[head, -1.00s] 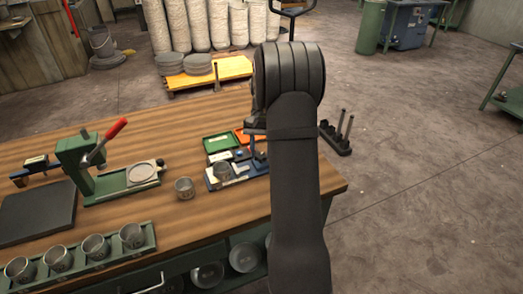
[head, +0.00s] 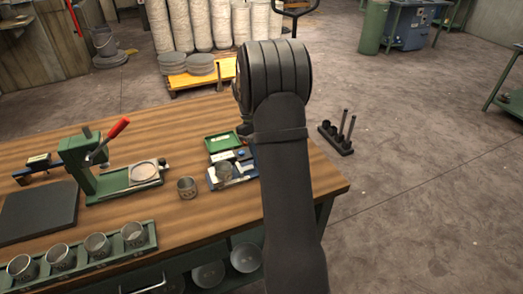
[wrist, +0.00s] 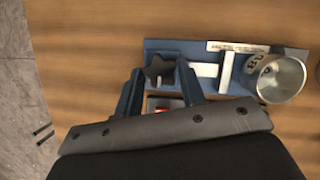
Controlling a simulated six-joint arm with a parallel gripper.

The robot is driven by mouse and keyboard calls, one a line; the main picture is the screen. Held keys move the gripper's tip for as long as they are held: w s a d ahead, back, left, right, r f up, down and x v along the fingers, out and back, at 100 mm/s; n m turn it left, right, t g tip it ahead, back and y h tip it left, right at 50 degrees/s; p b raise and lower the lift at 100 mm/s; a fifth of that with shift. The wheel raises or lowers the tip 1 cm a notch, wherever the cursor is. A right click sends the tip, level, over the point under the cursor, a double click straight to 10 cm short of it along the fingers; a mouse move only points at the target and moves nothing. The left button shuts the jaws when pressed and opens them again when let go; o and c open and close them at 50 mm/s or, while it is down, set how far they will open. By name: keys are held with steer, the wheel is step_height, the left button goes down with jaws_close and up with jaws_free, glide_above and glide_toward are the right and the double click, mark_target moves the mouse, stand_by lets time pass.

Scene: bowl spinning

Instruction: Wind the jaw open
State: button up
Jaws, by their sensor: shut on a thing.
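The blue clamp fixture (head: 214,184) lies on the bench, partly behind my arm in the head view. It also shows in the wrist view (wrist: 208,48), with a metal cup (wrist: 284,76) at its right end. A pale upright jaw (wrist: 227,71) stands just left of the cup, very close to it or touching. A dark star-shaped knob (wrist: 158,69) is at the left end of the fixture. My gripper (wrist: 161,66) has its two blue fingers either side of the knob and is shut on it. In the head view my arm hides the fingers.
A green tray (head: 222,142) lies behind the fixture and a loose metal cup (head: 187,187) stands to its left. A green press (head: 85,165) with a red-tipped lever is further left. A rack of cups (head: 80,257) lines the bench front.

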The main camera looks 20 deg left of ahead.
steer(key=shift+n, duration=0.3)
steer(key=o, duration=1)
steer(key=shift+r, duration=0.1)
steer(key=v, duration=1.7)
steer(key=shift+s+a, duration=0.15)
steer(key=shift+a, duration=0.1)
steer(key=x, duration=1.7)
steer(key=shift+d, duration=0.25)
